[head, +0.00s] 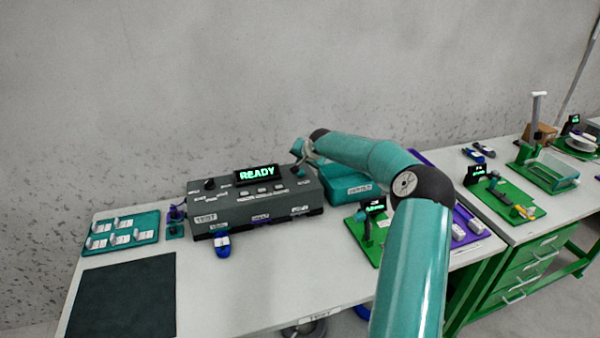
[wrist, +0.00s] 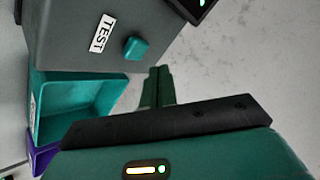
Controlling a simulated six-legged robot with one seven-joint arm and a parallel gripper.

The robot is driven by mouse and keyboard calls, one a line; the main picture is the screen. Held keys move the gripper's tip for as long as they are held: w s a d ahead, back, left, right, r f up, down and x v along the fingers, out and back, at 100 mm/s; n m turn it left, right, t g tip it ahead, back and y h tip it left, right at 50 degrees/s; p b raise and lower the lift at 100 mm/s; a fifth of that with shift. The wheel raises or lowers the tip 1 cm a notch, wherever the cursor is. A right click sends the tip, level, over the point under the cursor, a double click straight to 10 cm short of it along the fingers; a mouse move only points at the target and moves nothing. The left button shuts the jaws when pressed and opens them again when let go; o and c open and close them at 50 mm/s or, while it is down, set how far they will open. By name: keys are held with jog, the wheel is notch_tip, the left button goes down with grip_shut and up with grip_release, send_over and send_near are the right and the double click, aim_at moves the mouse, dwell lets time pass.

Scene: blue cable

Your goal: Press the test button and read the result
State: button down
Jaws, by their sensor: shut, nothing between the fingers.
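The grey tester box (head: 225,206) stands at the back of the table. Its display (head: 256,174) reads "READY" in green letters. In the wrist view a teal button (wrist: 135,48) sticks out of the box's side (wrist: 65,35), beside a white TEST label (wrist: 102,33). My gripper (wrist: 158,75) is shut and empty, with its fingertips just below and right of the button in the picture, seemingly apart from it. In the head view my gripper (head: 298,152) is near the box's right end, partly hidden, and the button cannot be seen there. Only a corner of the display (wrist: 195,5) shows in the wrist view.
A teal open bin (head: 345,190) stands right of the tester, close to my arm; it also shows in the wrist view (wrist: 75,115). A blue connector (head: 222,246) is at the tester's front. A teal tray (head: 95,226) and dark mat (head: 125,295) lie left.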

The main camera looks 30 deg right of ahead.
aim_at(301, 173)
jog(key=shift+f, duration=0.75)
jog(key=shift+f, duration=0.1)
dwell(1.4)
jog(key=shift+f, duration=0.3)
jog(key=shift+f, duration=0.55)
dwell(0.9)
jog(key=shift+r, duration=0.95)
jog(key=shift+r, duration=2.5)
